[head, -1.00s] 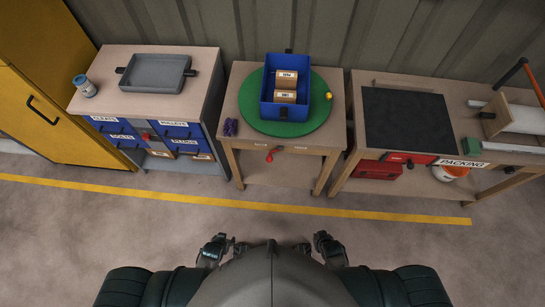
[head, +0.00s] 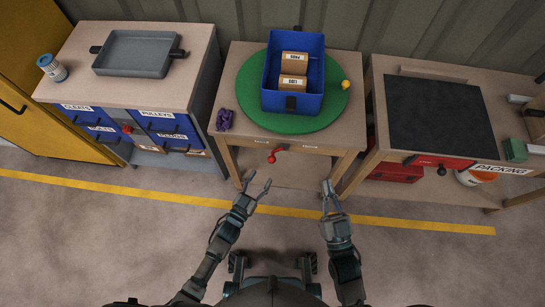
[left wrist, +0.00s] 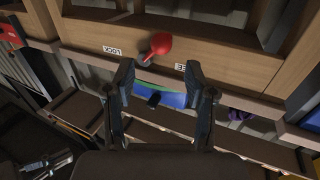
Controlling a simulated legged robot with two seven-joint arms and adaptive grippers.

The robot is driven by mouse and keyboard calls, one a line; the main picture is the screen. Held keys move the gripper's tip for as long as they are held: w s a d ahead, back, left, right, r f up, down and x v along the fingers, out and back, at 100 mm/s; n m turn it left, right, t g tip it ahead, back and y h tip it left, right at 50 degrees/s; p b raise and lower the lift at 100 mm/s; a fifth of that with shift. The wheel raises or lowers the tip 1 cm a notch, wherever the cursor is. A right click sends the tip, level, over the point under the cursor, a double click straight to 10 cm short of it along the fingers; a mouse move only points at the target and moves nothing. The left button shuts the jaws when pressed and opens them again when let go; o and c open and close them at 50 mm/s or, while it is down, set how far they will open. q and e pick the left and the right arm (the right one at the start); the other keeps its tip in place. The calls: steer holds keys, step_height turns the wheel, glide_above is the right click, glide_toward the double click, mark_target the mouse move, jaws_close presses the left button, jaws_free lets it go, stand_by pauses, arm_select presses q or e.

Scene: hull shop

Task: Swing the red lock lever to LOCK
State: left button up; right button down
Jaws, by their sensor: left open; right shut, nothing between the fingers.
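The red lock lever (head: 275,154) is on the front edge of the middle table. My right gripper (head: 328,184) is shut and empty, to the lever's right.
The middle table carries a green round plate (head: 250,85) with a blue bin (head: 295,103) holding brown boxes, a purple object (head: 224,119) and a yellow ball (head: 345,85). A drawer cabinet (head: 205,75) stands left, a packing bench (head: 385,140) right. Floor in front is clear.

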mark_target(272, 159)
arm_select(q)
steer(key=b+x, duration=0.2)
steer(key=x, duration=0.6)
steer(key=shift+a+f, duration=0.1)
steer(key=shift+f, duration=0.05)
steer(key=shift+w+d, duration=0.35)
steer(key=shift+w, duration=0.2)
arm_select(e)
steer(key=shift+s+d+r+m+t, duration=0.15)
steer(key=shift+s+r+m+t, duration=0.1)
steer(key=shift+s+r+t, duration=0.75)
steer(key=shift+s+d+r+m+t, duration=0.1)
steer(key=shift+s+r+m+t, duration=0.15)
steer(key=shift+s+r+t, duration=0.7)
steer(key=shift+w+r+t, duration=0.2)
steer(key=shift+w+t, duration=0.05)
arm_select(q)
jaws_close()
arm_select(e)
steer(key=shift+w+a, duration=0.1)
